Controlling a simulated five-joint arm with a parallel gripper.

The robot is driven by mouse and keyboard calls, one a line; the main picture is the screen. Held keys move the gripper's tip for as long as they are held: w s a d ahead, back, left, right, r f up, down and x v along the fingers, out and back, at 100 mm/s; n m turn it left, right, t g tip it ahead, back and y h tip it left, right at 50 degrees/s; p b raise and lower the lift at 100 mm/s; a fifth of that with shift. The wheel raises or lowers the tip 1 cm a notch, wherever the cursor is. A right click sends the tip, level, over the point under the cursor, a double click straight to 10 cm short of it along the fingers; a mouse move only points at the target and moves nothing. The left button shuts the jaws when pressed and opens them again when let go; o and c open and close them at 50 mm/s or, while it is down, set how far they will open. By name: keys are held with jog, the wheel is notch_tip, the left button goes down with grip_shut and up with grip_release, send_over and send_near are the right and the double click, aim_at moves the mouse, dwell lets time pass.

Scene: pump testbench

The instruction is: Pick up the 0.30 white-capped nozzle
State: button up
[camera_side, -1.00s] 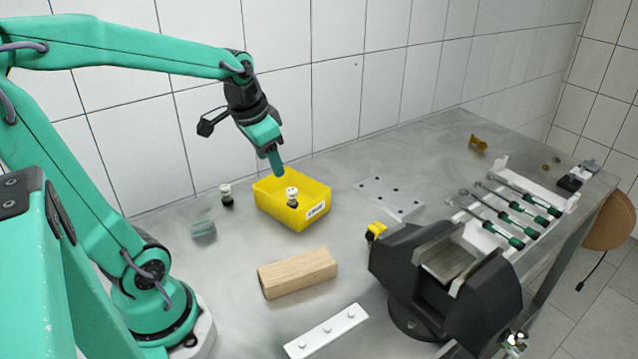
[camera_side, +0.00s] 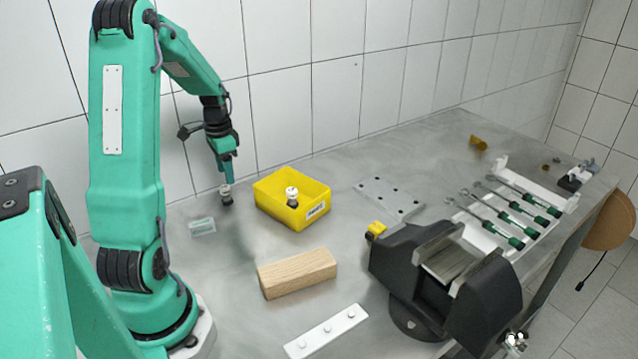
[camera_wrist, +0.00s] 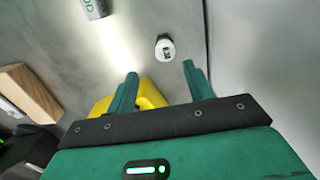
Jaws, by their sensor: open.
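A white-capped nozzle with a dark body (camera_side: 226,196) stands upright on the metal table, left of the yellow bin (camera_side: 268,211). In the wrist view its round white cap (camera_wrist: 165,49) carries dark marks too small to read surely. My gripper (camera_side: 228,178) points down just above this nozzle. In the wrist view the green fingers (camera_wrist: 160,69) are apart and empty, with the cap just beyond their tips, roughly between them. A second white-capped nozzle (camera_side: 292,194) is at the yellow bin, its lower part dark.
A wooden block (camera_side: 298,273) and white strip (camera_side: 326,332) lie in front. A perforated plate (camera_side: 390,197), dark vise (camera_side: 440,275) and tool rack (camera_side: 508,210) are to the right. The tiled wall is close behind.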

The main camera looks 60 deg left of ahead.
aim_at(225, 187)
jog(key=shift+s+a+f, duration=0.25)
jog(key=shift+a+f, duration=0.1)
jog(key=shift+f, duration=0.1)
jog(key=shift+f, duration=1.2)
jog(key=shift+f, duration=0.1)
jog(key=shift+s+a+f, duration=0.1)
jog(key=shift+a+f, duration=0.05)
jog(key=shift+f, duration=2.35)
jog(key=shift+c, duration=0.2)
jog(key=c, duration=1)
